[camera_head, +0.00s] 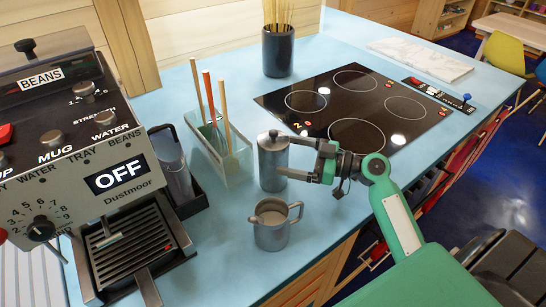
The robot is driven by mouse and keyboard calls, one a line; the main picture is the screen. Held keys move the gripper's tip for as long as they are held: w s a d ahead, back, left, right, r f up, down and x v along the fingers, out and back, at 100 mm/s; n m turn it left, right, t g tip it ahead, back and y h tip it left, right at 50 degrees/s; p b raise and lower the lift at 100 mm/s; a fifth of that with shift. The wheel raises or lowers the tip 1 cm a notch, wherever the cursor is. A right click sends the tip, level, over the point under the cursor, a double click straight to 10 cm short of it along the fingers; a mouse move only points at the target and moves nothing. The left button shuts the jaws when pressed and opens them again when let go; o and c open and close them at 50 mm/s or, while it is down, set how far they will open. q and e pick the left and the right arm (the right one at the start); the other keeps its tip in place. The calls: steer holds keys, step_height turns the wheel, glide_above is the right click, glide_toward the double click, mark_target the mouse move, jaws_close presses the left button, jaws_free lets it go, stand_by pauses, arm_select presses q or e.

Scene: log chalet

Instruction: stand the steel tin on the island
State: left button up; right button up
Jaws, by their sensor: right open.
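The steel tin (272,165), a grey cylinder with a knobbed lid, stands upright on the blue countertop (215,270). My right gripper (290,157) comes in from the right and is open. Its two fingers reach to the right side of the tin, one near the lid and one lower. I cannot tell whether the fingers touch the tin. My left gripper is not in view.
A steel jug (272,232) stands just in front of the tin. A utensil holder (222,160) and a coffee machine (80,150) are to the left. A black hob (345,85) lies behind, with a dark pot of sticks (278,52) and a white board (420,58).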

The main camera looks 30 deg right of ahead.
mark_target(268, 151)
steer(key=shift+p+x, duration=0.35)
steer(key=shift+x, duration=0.55)
steer(key=x, duration=0.1)
steer(key=p+x, duration=0.2)
steer(key=x, duration=0.1)
steer(key=shift+s+a+r, duration=0.2)
steer(key=shift+a+r, duration=0.05)
steer(key=shift+a, duration=0.05)
steer(key=shift+w+a+f, duration=0.2)
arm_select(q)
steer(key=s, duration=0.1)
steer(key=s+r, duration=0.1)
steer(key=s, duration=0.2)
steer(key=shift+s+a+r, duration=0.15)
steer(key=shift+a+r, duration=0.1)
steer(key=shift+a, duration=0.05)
arm_select(e)
steer(key=shift+c, duration=0.4)
steer(key=c, duration=1.1)
steer(key=shift+c, duration=0.2)
steer(key=shift+r, duration=0.2)
